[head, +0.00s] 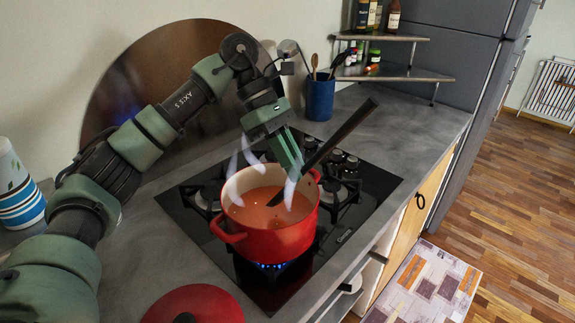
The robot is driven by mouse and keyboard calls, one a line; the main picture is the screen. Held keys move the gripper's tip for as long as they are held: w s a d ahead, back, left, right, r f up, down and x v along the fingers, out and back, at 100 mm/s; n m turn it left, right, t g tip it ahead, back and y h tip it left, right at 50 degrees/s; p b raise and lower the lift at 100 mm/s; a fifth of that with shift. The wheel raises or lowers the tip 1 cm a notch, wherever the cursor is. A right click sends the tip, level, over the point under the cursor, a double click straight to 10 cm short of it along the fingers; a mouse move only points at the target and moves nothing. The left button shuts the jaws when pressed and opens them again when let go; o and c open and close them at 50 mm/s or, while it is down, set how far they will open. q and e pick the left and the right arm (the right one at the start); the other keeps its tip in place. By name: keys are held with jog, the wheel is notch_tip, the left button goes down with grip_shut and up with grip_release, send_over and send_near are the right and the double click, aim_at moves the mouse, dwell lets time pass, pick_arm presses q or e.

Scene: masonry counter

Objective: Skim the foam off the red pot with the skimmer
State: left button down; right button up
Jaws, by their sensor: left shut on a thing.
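The red pot (272,243) stands on the black gas hob over a lit blue flame. It holds orange-red liquid (250,208), and pale wisps of steam rise from it. Foam on the liquid is too small to tell clearly. My left gripper (299,172) is above the pot's far right rim, shut on the skimmer (345,130). The skimmer's dark handle slants up to the right, and its lower end reaches down into the pot at the liquid. The skimmer's head cannot be made out. My right gripper is not in view.
A red lid (200,302) lies on the grey counter in front of the hob. A blue utensil crock (320,98) stands behind the hob. A striped cup (20,195) is at far left. Counter right of the crock (410,115) is clear, below a corner shelf (395,74) with bottles.

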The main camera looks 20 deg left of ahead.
aim_at(318, 152)
pick_arm(q)
jog(key=shift+w+d+r+p, duration=0.15)
jog(key=shift+d+r+p, duration=0.6)
jog(key=shift+r, duration=0.35)
jog(key=shift+w+d+r+p, duration=0.1)
jog(key=shift+d+r+p, duration=0.65)
jog(key=shift+r, duration=0.35)
jog(key=shift+w+d+r+p, duration=0.15)
jog(key=shift+d+r+p, duration=0.55)
jog(key=shift+r, duration=0.4)
jog(key=shift+r+p, duration=1.75)
jog(key=shift+r, duration=0.75)
